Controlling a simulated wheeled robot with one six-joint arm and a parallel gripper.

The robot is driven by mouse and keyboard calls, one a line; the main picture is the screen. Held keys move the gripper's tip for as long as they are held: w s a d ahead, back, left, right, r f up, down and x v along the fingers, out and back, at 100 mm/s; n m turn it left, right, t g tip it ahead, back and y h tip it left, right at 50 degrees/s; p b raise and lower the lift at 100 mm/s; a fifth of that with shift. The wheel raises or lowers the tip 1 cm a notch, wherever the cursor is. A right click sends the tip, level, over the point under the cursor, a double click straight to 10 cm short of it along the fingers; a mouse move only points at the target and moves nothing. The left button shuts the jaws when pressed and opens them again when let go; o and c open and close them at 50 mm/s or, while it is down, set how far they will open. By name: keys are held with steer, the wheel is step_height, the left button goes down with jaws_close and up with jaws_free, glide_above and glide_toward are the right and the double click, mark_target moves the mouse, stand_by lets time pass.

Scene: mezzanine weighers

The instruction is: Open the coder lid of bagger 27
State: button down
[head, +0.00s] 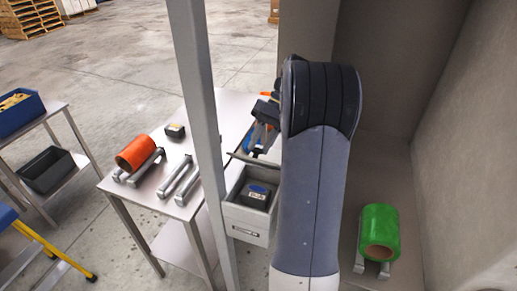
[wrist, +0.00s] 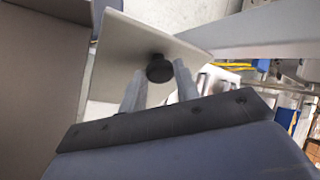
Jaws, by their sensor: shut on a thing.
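The coder box (head: 248,237) is a light grey open-topped housing with a small label on its front, left of my arm in the head view. The lid (head: 240,158) appears raised above the box's back edge. In the wrist view the lid (wrist: 128,48) is a flat pale panel with a round black knob (wrist: 159,68). My gripper (head: 262,136) is shut on this knob, one finger on each side. My arm hides part of the box's right side. No bagger number is readable.
A grey post (head: 203,120) stands left of the box. Behind it a table (head: 150,205) holds an orange roll (head: 136,153), empty roll holders and a small dark-topped unit. A green roll (head: 379,232) lies right of my arm, near a beige wall.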

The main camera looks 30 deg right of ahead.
steer(key=shift+w+d+r+g+y, duration=0.2)
steer(key=shift+w+d+g+y, duration=0.1)
steer(key=shift+w+d+y, duration=0.15)
steer(key=c, duration=1.1)
jaws_free()
steer(key=shift+o, duration=0.2)
steer(key=shift+s, duration=0.1)
